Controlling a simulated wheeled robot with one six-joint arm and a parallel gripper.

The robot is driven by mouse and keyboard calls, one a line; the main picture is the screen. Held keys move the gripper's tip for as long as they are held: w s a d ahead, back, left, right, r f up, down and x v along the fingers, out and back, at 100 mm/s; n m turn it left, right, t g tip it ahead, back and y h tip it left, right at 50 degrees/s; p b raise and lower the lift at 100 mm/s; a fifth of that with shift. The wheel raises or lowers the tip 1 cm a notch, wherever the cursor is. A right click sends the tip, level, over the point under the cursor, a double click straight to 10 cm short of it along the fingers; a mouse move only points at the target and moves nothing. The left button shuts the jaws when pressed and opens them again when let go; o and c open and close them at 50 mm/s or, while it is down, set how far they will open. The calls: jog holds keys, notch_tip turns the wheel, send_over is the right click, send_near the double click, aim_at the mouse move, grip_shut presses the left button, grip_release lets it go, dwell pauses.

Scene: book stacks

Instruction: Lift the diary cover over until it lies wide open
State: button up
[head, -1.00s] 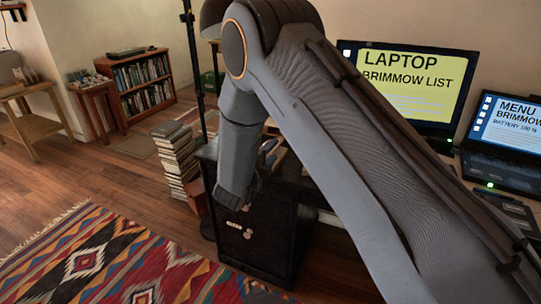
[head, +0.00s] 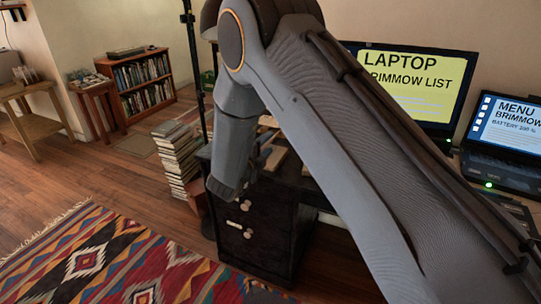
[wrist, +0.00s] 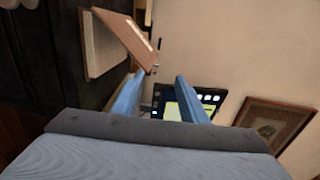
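The diary shows in the wrist view at the upper left. Its pale page block (wrist: 97,45) lies on a dark top, and its brown cover (wrist: 126,36) stands tilted up from it, partly lifted. My gripper (wrist: 160,92) has its two blue fingers apart with nothing between them. The left finger is close to the cover's free corner; I cannot tell whether they touch. In the head view, part of the diary (head: 276,157) shows on the cabinet top, and my arm hides much of that spot.
A dark cabinet with drawers (head: 255,232) stands below my wrist. A stack of books (head: 177,160) is left of it, beside a thin dark pole (head: 194,70). A large monitor (head: 425,85) and a laptop (head: 510,125) are at the right. A patterned rug (head: 110,262) covers the floor.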

dwell(0.3)
jog(key=shift+w+a+r, duration=0.2)
jog(key=shift+a+r, duration=0.4)
jog(key=shift+a, duration=0.05)
jog(key=shift+w+a+r, duration=0.3)
jog(key=shift+a+r, duration=0.2)
jog(key=shift+a, duration=0.25)
jog(key=shift+w+a+r, duration=0.25)
jog(key=shift+a+r, duration=0.15)
jog(key=shift+a, duration=0.25)
